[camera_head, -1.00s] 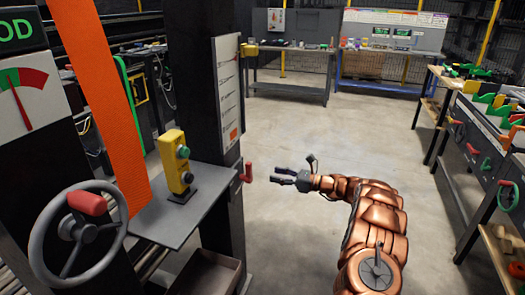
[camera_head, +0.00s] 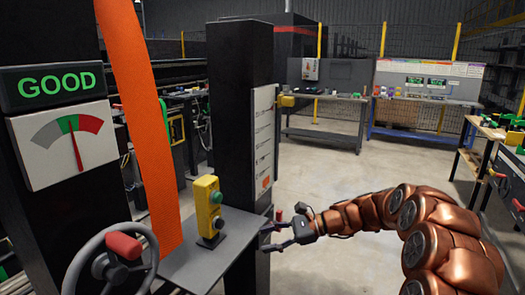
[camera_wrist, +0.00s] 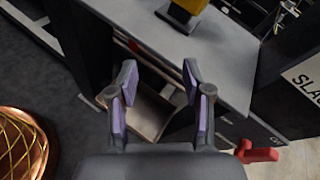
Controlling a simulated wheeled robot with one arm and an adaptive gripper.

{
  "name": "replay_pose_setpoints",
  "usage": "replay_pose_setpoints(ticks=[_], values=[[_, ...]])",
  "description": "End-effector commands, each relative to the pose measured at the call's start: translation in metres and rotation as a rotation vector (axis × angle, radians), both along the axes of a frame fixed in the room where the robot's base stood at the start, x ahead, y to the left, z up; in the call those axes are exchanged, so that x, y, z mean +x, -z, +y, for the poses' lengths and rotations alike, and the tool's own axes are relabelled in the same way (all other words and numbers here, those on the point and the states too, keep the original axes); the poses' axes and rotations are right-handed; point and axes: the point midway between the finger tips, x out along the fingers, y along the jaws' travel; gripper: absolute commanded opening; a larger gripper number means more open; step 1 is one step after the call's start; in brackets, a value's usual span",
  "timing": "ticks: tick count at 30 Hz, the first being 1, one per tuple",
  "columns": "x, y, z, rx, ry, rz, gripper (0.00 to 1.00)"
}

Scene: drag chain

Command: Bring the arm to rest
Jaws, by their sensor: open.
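My gripper (camera_head: 270,236) is at the end of my copper-coloured arm, in the lower middle of the head view. Its fingers are apart and empty, close to the right edge of the grey shelf (camera_head: 196,262). In the wrist view my gripper (camera_wrist: 160,75) shows two purple-padded fingers spread apart with nothing between them. Beyond them are the grey shelf (camera_wrist: 215,55) and an open bin (camera_wrist: 150,112) below it. A red lever (camera_wrist: 258,152) is to the right of the fingers; it shows partly behind my gripper in the head view (camera_head: 279,214).
A yellow button box (camera_head: 208,208) stands on the shelf. A handwheel (camera_head: 110,262) with a red knob and an orange band (camera_head: 145,120) are at left. The gauge (camera_head: 64,146) sits under a green GOOD sign (camera_head: 52,83). Open floor (camera_head: 350,170) lies behind the arm.

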Motion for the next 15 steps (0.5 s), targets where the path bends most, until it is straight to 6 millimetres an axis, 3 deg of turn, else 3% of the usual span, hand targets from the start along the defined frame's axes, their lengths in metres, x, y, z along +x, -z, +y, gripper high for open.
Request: replay_pose_setpoints(ticks=[7,15], values=[[-0.078,-0.013,0.015,-0.144,-0.177,-0.114,0.50],[-0.162,-0.012,0.011,-0.310,-0.371,-0.236,0.50]])
